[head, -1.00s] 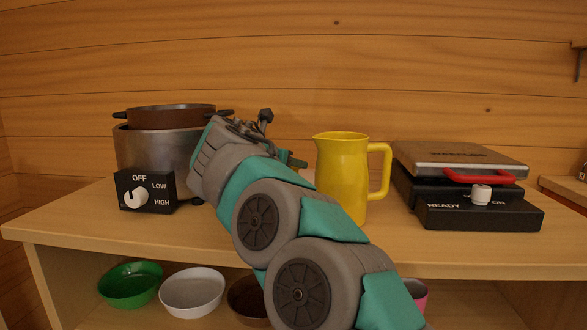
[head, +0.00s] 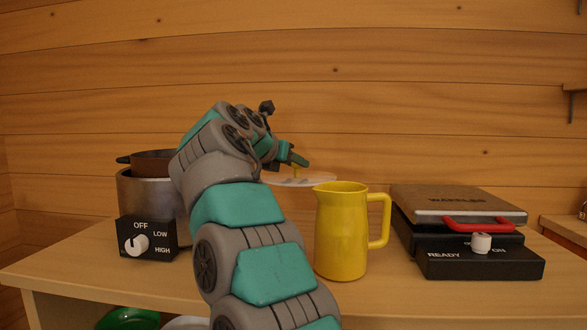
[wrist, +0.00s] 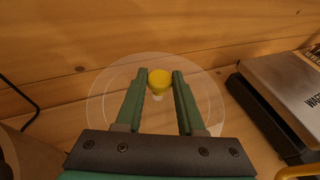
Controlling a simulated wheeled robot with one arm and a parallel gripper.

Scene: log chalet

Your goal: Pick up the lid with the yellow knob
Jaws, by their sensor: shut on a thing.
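The clear lid (head: 322,180) hangs in the air just behind and above the yellow pitcher in the head view. Its yellow knob (wrist: 159,80) sits between the two fingertips of my gripper (wrist: 159,84) in the wrist view. The round see-through disc of the lid (wrist: 101,101) spreads around and below the fingers. My gripper (head: 298,164) is shut on the knob in the head view. My arm hides part of the lid's left side there.
The yellow pitcher (head: 341,235) stands close below the lid. A waffle maker (head: 455,209) with a red handle is at the right. A metal cooker (head: 148,193) with a brown pot (head: 150,163) is at the left. A wooden wall (head: 420,95) rises behind.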

